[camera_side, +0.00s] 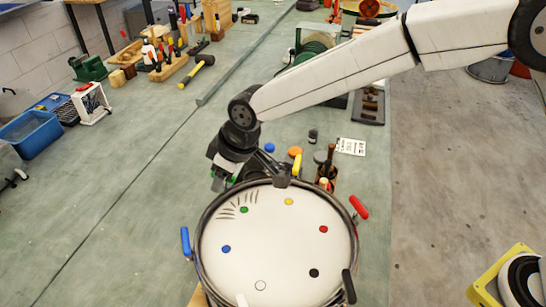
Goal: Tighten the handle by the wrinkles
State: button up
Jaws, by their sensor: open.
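A round drum (270,255) with a white head stands on the bench at the lower middle. Dark wrinkle lines (228,211) show on the head at its upper left, around the green dot (244,210). My gripper (222,180) is open at the drum's upper-left rim, beside the wrinkles. A bit of a green handle (233,181) shows by the fingers; the rest is hidden. I cannot tell whether the fingers touch it. Other handles around the rim are blue (186,242), yellow (297,165), red (359,207), black (348,286) and white (241,300).
Bottles (327,167), a paper card (351,146) and small lids (295,151) sit just behind the drum. A yellow-handled mallet (196,71), a tool rack (165,67) and a blue bin (31,133) are farther back. The bench left of the drum is clear.

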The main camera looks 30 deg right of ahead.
jog(key=shift+f, duration=0.15)
grip_shut()
jog(key=shift+m, duration=0.4)
jog(key=shift+m+t+h, duration=0.4)
jog(key=shift+m+h, duration=0.4)
jog(key=shift+m, duration=1.1)
jog(key=shift+m+h, duration=0.8)
jog(key=shift+m, duration=1.2)
